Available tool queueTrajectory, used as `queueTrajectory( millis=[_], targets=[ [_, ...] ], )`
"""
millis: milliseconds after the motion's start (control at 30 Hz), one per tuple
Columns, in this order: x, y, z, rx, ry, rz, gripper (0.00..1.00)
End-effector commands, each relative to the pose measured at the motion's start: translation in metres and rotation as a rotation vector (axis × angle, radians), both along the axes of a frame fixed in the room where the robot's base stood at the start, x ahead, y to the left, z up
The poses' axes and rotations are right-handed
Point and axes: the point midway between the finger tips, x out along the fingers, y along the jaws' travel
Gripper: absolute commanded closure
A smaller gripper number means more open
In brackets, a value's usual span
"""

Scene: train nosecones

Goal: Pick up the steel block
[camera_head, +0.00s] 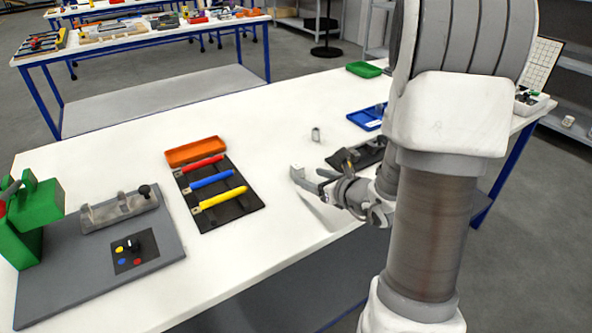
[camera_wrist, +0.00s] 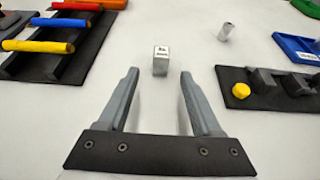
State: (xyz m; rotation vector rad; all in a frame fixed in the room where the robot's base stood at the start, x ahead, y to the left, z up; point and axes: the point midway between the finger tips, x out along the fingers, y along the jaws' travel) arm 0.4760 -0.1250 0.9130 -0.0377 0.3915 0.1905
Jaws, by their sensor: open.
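The steel block (camera_wrist: 160,66) is a small upright grey block with a dark printed label on its light top. It stands on the white table, just ahead of my fingertips and nearly centred between them in the wrist view. In the head view the block (camera_head: 297,171) shows small at the tip of my gripper (camera_head: 312,182), partly merged with the fingers. My gripper also shows in the wrist view (camera_wrist: 160,78), with its two grey fingers apart and nothing between them. I cannot tell the exact gap to the block.
A small metal cylinder (camera_wrist: 225,32) stands beyond the block to the right. A black rack with coloured-handled tools (camera_head: 217,195) lies left. A dark fixture with a yellow knob (camera_wrist: 268,88) is close on the right. Blue (camera_head: 367,117) and green (camera_head: 363,69) trays sit further back.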

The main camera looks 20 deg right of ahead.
Motion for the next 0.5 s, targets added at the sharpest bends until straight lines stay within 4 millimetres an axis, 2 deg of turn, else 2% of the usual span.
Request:
queueTrajectory(
  millis=[100,333,500],
  targets=[
    [0.016,0.003,-0.008,0.000,0.001,0.002,0.34],
    [0.032,0.006,-0.011,-0.001,0.000,0.001,0.34],
    [0.058,0.011,-0.015,0.000,0.001,0.002,0.34]
  ],
)
